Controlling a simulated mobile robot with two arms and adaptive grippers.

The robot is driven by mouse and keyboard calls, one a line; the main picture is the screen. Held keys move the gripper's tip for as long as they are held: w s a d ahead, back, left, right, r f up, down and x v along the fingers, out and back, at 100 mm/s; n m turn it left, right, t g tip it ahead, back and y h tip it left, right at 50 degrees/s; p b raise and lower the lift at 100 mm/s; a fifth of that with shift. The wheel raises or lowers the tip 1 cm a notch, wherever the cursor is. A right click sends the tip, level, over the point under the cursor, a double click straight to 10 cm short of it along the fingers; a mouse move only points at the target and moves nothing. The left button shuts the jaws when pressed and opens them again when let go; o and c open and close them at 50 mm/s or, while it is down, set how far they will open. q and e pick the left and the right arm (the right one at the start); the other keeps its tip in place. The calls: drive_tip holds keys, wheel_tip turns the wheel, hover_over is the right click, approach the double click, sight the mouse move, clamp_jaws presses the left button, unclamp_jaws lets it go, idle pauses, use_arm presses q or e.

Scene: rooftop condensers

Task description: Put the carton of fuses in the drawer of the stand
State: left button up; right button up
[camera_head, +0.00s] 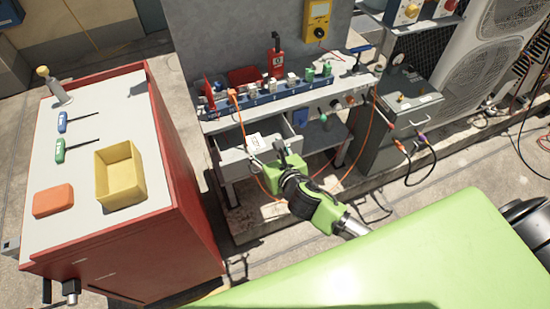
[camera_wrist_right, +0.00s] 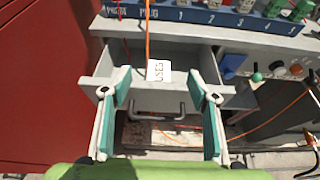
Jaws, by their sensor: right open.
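The carton of fuses (camera_head: 256,141) is a small white box inside the pulled-out grey drawer (camera_head: 233,158) of the stand (camera_head: 213,127). In the right wrist view the carton (camera_wrist_right: 158,71) shows part of its lettering and sits close behind the drawer's front panel (camera_wrist_right: 150,97). My right gripper (camera_head: 270,153) is at the drawer front. In the wrist view its two fingers (camera_wrist_right: 160,85) are spread wide, with the carton visible between them and nothing held. Whether the carton touches the drawer floor is hard to see. My left gripper is out of view.
An orange cable (camera_wrist_right: 148,30) hangs over the drawer by the carton. A red cabinet (camera_head: 185,210) stands left, bearing a yellow bin (camera_head: 138,190), an orange box (camera_head: 53,200) and tools. A numbered blue rack (camera_head: 262,101) lines the stand top. A grey case (camera_head: 405,110) is right.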

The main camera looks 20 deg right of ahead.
drive_tip(key=v, duration=0.8)
drive_tip(key=shift+s, duration=0.25)
drive_tip(key=shift+d+r, duration=0.1)
drive_tip(key=s+d+f+m+g, duration=0.25)
drive_tip(key=f+m, duration=0.25)
drive_tip(key=f, duration=0.5)
drive_tip(key=s+d+f+m+g+h, duration=0.15)
drive_tip(key=s+f+m, duration=0.3)
drive_tip(key=f, duration=0.55)
drive_tip(key=s+d+f+m+g+y, duration=0.1)
drive_tip(key=s+d+f+m+g, duration=0.15)
drive_tip(key=f+m, duration=0.5)
drive_tip(key=s+f+m+g, duration=0.3)
drive_tip(key=s+f+m, duration=0.5)
drive_tip(key=s, duration=0.7)
drive_tip(key=s+f+m+g, duration=0.3)
drive_tip(key=s+f+m, duration=0.6)
drive_tip(key=s+f, duration=0.3)
drive_tip(key=s, duration=0.3)
drive_tip(key=shift+a, duration=0.3)
